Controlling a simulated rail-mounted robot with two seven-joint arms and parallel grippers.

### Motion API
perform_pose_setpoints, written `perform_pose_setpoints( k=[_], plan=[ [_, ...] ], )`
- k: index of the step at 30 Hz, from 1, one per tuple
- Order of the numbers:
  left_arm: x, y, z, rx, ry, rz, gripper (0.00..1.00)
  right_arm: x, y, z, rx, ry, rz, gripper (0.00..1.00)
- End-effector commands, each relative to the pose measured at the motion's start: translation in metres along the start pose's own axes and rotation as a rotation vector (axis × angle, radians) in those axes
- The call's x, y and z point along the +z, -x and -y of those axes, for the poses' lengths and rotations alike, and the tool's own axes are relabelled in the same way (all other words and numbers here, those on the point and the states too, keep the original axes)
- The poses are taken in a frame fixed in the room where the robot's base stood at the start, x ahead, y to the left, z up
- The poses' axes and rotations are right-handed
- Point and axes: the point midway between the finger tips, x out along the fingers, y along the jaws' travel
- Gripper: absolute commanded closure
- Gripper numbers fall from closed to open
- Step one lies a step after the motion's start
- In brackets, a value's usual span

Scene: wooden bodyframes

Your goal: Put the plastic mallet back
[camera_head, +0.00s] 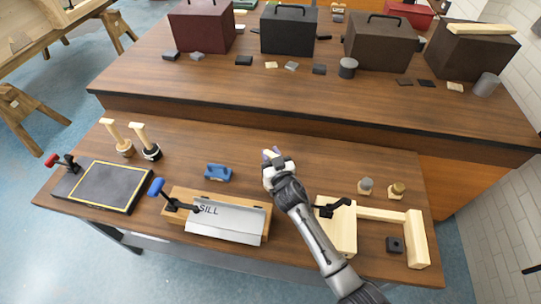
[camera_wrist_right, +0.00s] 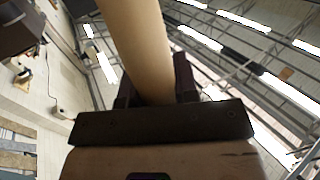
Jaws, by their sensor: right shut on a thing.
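My right gripper (camera_head: 274,161) is over the front bench, beyond the wooden sill jig (camera_head: 180,195). In the right wrist view its dark fingers (camera_wrist_right: 157,92) are shut on a pale, round, wood-coloured handle (camera_wrist_right: 136,40), which runs up out of the picture. The head of the held tool is not clearly seen, so I cannot confirm that it is the plastic mallet. Two pale-handled tools stand at the bench's left back, one with a tan round base (camera_head: 125,149) and one with a black round base (camera_head: 152,153). My left gripper is not in view.
A black pad with a yellow outline (camera_head: 103,184) and a blue block (camera_head: 217,173) lie on the front bench (camera_head: 330,170). A wooden frame (camera_head: 418,238) with a black clamp (camera_head: 334,207) is at right. Several dark cases, including a maroon one (camera_head: 203,26), stand on the back bench.

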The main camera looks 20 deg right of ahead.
Motion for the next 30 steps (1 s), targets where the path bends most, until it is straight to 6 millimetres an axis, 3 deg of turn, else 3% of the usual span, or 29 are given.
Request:
perform_pose_setpoints(
  k=[11,12,18,30],
  plan=[
    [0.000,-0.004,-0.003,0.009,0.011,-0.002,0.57,0.004,0.000,0.000,0.000,0.000,-0.002,0.99],
    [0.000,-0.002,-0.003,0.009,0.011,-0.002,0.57,0.003,0.000,0.000,0.000,0.000,-0.001,0.68],
    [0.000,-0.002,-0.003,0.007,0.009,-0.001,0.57,0.003,0.000,0.000,0.000,0.000,-0.001,0.49],
    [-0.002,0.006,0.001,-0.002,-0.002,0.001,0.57,-0.003,0.007,0.003,-0.005,-0.001,0.001,0.47]
  ],
)
